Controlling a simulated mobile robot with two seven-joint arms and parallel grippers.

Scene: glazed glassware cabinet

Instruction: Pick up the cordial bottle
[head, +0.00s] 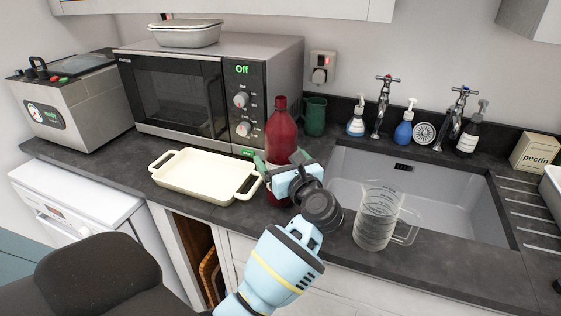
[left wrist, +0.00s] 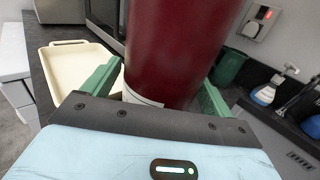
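The cordial bottle (head: 281,132) is dark red with a red cap and stands upright at the counter's front, right of the cream dish. My left gripper (head: 276,172) reaches it from the front at its lower half. In the left wrist view the bottle (left wrist: 178,45) fills the space between the two green fingers of my left gripper (left wrist: 160,85), one on each side. The fingers lie very close to the bottle, and I cannot tell whether both press on it. A pale label shows low on the bottle; its base is mostly hidden. My right gripper is out of view.
A cream dish (head: 160,186) lies left of the bottle, with the microwave (head: 170,95) behind. A green mug (head: 315,115) stands behind and right. A glass measuring jug (head: 375,220) stands right of my wrist, at the front edge of the sink (head: 450,195).

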